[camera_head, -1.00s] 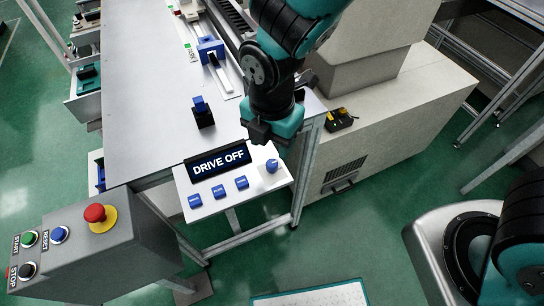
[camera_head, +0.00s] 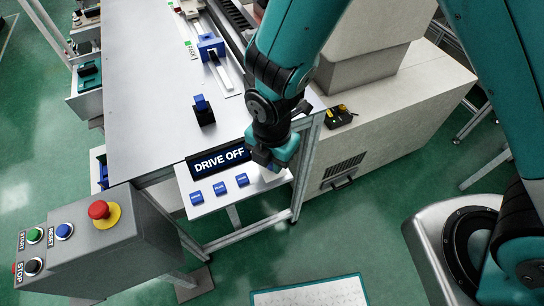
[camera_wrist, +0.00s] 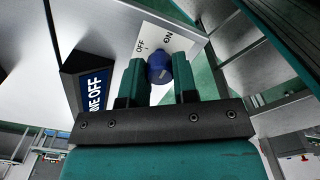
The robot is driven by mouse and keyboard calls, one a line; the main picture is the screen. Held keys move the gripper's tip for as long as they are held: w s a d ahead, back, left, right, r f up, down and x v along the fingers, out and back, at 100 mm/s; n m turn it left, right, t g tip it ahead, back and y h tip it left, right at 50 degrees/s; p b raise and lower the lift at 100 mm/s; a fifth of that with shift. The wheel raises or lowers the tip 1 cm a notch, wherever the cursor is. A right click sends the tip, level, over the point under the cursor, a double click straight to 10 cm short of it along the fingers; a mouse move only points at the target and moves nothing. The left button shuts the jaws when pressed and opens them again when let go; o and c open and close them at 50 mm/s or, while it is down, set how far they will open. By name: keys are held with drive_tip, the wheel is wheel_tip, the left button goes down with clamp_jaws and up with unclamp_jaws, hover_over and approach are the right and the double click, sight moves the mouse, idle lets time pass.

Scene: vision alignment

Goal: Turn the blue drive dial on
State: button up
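The blue drive dial (camera_wrist: 159,68) sits on a white panel (camera_wrist: 178,42) marked OFF and ON, between my two fingers in the wrist view. My gripper (camera_wrist: 158,82) is open, with one finger on each side of the dial. The right finger is close to the dial; I cannot tell whether it touches. A small gap shows at the left finger. In the head view my gripper (camera_head: 267,163) covers the dial on the right end of the white panel (camera_head: 231,204). The display (camera_head: 219,161) behind the panel reads DRIVE OFF.
Several blue buttons (camera_head: 219,188) line the panel's front. A grey box (camera_head: 95,240) with a red emergency stop (camera_head: 99,210) stands at the lower left. A grey table (camera_head: 145,110) lies behind the panel. A yellow-and-black device (camera_head: 340,116) rests on the machine base at right.

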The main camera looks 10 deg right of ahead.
drive_tip(key=shift+m, duration=0.4)
drive_tip(key=m+b, duration=0.1)
drive_tip(key=m, duration=0.2)
drive_tip(key=shift+m, duration=0.4)
drive_tip(key=m, duration=0.4)
drive_tip(key=shift+m+b, duration=0.3)
drive_tip(key=shift+b, duration=0.05)
drive_tip(key=m, duration=0.4)
drive_tip(key=shift+b, duration=0.3)
drive_tip(key=m, duration=0.4)
drive_tip(key=shift+m, duration=0.3)
drive_tip(key=o, duration=0.9)
drive_tip(key=shift+o, duration=0.2)
wheel_tip(320, 180, up, 18)
drive_tip(key=b, duration=0.2)
drive_tip(key=shift+f+b, duration=0.25)
drive_tip(key=shift+b, duration=0.05)
